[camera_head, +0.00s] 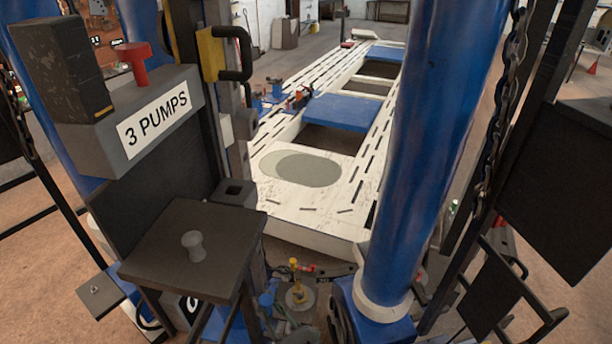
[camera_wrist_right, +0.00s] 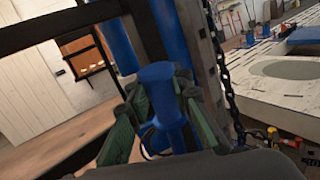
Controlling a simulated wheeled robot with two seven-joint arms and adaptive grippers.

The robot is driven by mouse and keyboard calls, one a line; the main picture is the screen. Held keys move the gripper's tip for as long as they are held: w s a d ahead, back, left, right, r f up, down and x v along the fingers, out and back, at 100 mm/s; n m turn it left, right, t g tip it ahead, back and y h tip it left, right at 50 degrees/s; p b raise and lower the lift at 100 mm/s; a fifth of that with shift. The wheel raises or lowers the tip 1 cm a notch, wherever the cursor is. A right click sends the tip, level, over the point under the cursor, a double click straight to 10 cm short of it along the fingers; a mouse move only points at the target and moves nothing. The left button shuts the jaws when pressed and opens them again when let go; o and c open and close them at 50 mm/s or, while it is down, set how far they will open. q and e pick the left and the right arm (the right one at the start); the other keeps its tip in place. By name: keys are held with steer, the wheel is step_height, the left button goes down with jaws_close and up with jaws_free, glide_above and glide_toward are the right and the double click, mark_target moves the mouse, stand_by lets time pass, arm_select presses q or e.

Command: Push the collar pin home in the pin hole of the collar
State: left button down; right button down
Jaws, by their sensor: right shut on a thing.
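In the right wrist view my right gripper (camera_wrist_right: 158,108) has its green-padded fingers closed on either side of a blue cylindrical piece with a broad rounded end. I take this piece to be the collar pin (camera_wrist_right: 165,74). In the head view a thick blue post (camera_head: 430,130) stands at right of centre. A pale ring (camera_head: 382,302) circles its foot above a blue base; it may be the collar. No pin hole can be made out, so I cannot tell how the pin sits to it. I cannot make out my right gripper clearly in the head view. My left gripper is not in view.
The white slotted bench (camera_head: 345,228) runs away behind the post. A chain (camera_head: 490,120) hangs to the post's right, near dark panels. A box marked "3 PUMPS" (camera_head: 150,128) and a dark plate with a knob (camera_head: 150,250) stand at left.

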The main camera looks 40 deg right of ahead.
steer(key=w+d+r+m+h+p, duration=0.1)
steer(key=d+r+m+h+p, duration=0.2)
steer(key=d+r+m+h, duration=0.4)
steer(key=w+d+r+m+g+h+p, duration=0.1)
steer(key=d+r+m+h, duration=0.6)
steer(key=r, duration=1.3)
steer(key=w+d+r+m+h+p, duration=0.2)
steer(key=d+r+m+h+p, duration=0.2)
steer(key=d+r+m, duration=0.7)
step_height(320, 180, up, 3)
steer(key=m+h, duration=0.2)
steer(key=shift+w+d+g+h+p, duration=0.2)
steer(key=shift+d+g+h+p, duration=0.1)
steer(key=shift+d+g+h, duration=0.1)
steer(key=shift+w+a+b, duration=1.6)
steer(key=shift+w+a, duration=0.4)
steer(key=shift+w, duration=0.2)
steer(key=shift+b, duration=0.65)
steer(key=shift+b, duration=0.5)
